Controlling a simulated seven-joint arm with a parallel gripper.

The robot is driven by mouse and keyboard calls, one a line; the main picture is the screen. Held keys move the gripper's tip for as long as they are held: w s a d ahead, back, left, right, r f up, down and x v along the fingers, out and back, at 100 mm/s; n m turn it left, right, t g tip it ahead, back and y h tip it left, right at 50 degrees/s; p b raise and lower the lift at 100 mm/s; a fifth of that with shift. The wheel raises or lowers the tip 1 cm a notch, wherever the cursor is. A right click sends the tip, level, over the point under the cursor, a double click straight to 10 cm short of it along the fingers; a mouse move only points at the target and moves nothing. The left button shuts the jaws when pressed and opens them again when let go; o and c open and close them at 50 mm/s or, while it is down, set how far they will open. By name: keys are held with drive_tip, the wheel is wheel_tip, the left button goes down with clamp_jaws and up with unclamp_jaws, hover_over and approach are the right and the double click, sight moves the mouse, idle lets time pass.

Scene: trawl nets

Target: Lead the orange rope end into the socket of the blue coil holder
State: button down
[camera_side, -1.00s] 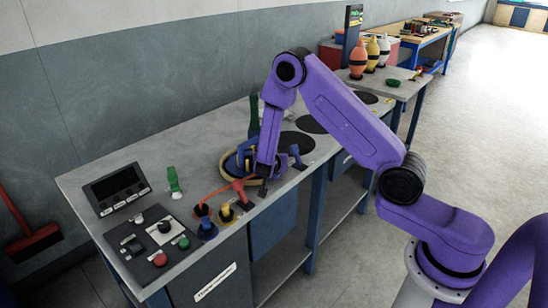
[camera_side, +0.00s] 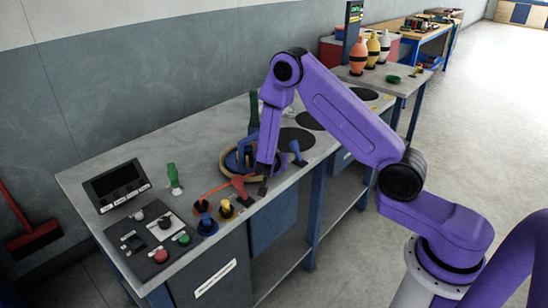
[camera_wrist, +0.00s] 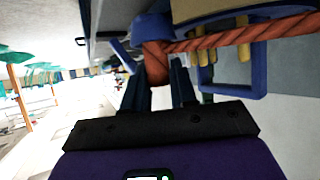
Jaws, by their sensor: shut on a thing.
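The orange rope (camera_side: 215,190) runs low over the bench front, from near the small coloured posts to my gripper (camera_side: 263,188). In the wrist view the rope (camera_wrist: 240,36) is a twisted strand crossing the top, and its thick end (camera_wrist: 156,64) sits between my fingers (camera_wrist: 158,88). My gripper is shut on this end, close to the bench's front edge. The blue coil holder (camera_side: 230,162), with a tan coil around it, stands just behind and left of my gripper. Blue parts (camera_wrist: 231,91) show beside the rope in the wrist view.
Orange, yellow (camera_side: 226,209) and blue (camera_side: 207,225) posts stand at the front edge. A control panel (camera_side: 153,238) and display (camera_side: 115,185) are at the left. A green-topped item (camera_side: 173,178) stands behind the posts. A dark blue clip (camera_side: 297,153) is right of my gripper.

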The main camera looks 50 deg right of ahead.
drive_tip(key=shift+f, duration=0.15)
drive_tip(key=c, duration=0.8)
unclamp_jaws()
drive_tip(key=shift+a, duration=0.1)
drive_tip(key=v, duration=1.7)
drive_tip(key=shift+a, duration=0.1)
